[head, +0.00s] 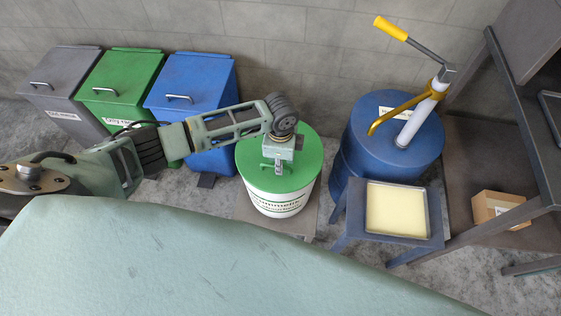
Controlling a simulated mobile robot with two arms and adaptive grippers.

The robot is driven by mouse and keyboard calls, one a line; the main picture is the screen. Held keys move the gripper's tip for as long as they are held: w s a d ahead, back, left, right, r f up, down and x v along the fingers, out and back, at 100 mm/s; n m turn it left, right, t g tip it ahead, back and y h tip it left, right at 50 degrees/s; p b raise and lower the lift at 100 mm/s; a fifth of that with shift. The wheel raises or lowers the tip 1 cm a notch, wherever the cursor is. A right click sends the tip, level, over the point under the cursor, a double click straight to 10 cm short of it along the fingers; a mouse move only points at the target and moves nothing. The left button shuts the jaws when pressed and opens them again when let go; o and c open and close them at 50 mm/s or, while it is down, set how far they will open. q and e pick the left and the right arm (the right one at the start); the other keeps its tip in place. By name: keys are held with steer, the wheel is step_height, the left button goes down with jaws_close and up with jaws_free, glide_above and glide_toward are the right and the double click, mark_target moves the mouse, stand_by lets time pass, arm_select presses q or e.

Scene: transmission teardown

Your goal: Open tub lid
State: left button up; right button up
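A white tub (262,203) with a flat green lid (309,156) stands low on the floor side, beyond the green surface in front of me. The lid sits on the tub and looks level. My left arm reaches in from the left, and my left gripper (278,167) points down over the middle of the lid. Its fingertips are at or just above a small green piece at the lid's middle. The wrist hides part of the lid, and I cannot tell whether the fingers are closed on anything. My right gripper is not in view.
Grey (56,88), green (121,82) and blue (191,84) lidded bins stand along the wall at left. A blue drum (366,150) with a hand pump is right of the tub. A blue stand (352,215) holds a pale yellow tray. A cardboard box (496,208) lies at right.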

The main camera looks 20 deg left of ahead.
arm_select(q)
steer(key=shift+f, duration=0.15)
jaws_close()
stand_by(0.5)
